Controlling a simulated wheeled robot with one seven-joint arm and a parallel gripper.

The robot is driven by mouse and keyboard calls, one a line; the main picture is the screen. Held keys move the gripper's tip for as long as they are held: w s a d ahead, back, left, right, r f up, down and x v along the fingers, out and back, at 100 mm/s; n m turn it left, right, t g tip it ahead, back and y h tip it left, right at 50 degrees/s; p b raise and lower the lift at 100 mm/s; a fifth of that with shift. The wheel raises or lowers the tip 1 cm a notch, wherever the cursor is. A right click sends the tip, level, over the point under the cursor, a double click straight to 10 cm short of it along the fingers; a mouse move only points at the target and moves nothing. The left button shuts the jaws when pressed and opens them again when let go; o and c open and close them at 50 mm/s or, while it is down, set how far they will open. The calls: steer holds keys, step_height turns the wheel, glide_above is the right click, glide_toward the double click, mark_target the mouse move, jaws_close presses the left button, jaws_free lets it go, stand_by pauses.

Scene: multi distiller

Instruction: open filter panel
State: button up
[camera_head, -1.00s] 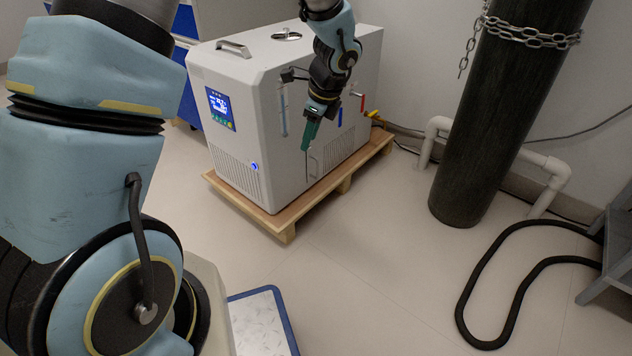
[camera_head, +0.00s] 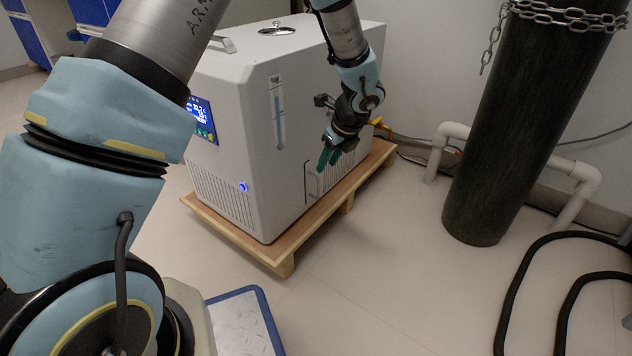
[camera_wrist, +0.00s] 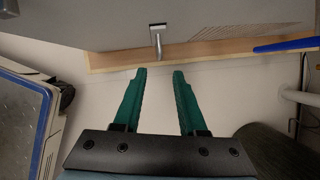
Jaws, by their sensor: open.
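A white box-shaped distiller (camera_head: 240,100) stands on the floor on a wooden pallet. On its right-hand side face, low down, is the filter panel (camera_head: 313,180) with a slim handle and vent slots. The panel looks shut, though my gripper partly covers it. My gripper (camera_head: 328,160) is open and empty beside this face, its green fingers pointing down. In the wrist view a metal handle (camera_wrist: 157,40) juts from the grey face, just beyond and between the open fingertips (camera_wrist: 158,73). The fingers do not touch it there.
The wooden pallet (camera_head: 270,255) sticks out beneath the distiller. A blue lever (camera_wrist: 288,45) shows at the right of the wrist view. A dark cylinder (camera_head: 510,120) with a chain, white pipes (camera_head: 445,140) and a black hose (camera_head: 520,290) are at the right. Floor between is clear.

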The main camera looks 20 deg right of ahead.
mark_target(318, 195)
steer(key=b+x, duration=0.5)
steer(key=x, duration=0.5)
steer(key=shift+a, duration=0.1)
jaws_close()
steer(key=shift+r, duration=0.1)
stand_by(1.0)
